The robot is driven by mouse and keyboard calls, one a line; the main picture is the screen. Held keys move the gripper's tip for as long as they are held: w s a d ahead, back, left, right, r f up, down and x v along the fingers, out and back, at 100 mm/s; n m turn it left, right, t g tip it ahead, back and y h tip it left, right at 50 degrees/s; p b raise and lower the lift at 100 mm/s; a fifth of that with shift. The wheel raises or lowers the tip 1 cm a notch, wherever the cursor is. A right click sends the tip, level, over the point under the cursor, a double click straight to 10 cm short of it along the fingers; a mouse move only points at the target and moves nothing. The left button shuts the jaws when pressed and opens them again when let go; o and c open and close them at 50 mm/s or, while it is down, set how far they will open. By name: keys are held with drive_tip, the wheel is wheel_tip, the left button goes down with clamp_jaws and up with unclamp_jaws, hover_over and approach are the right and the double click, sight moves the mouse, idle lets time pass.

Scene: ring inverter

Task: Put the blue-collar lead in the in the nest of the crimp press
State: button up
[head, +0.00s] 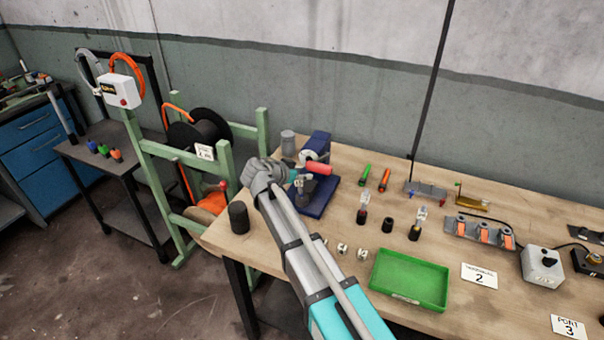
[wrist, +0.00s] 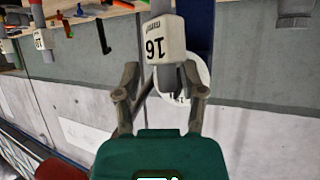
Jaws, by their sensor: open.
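The crimp press with a blue base (head: 322,203) and a red handle (head: 319,168) stands at the back left of the wooden bench. My gripper (head: 298,180) is at the press in the head view. In the wrist view my gripper (wrist: 162,88) is open, its fingers on either side of a grey post below a white tag (wrist: 166,42) marked 16. A grey piece (head: 305,187) with a pale label shows beside the gripper in the head view. I cannot make out a blue collar on it. The nest is hidden by the gripper.
Tagged pieces stand in black holders (head: 415,233) at mid-bench; one black holder (head: 387,226) looks empty. A black cylinder (head: 239,217) stands at the left edge. A green tray (head: 410,302) lies at the front. A green spool rack (head: 190,158) stands left.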

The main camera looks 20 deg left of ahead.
drive_tip(key=shift+r, duration=0.2)
drive_tip(key=shift+s+a+r+p, duration=0.1)
drive_tip(key=shift+s+r+p, duration=0.1)
drive_tip(key=shift+p, duration=0.15)
drive_tip(key=p+v, duration=0.5)
drive_tip(key=v, duration=0.6)
drive_tip(key=shift+s+a, duration=0.15)
drive_tip(key=shift+s, duration=0.05)
idle(0.9)
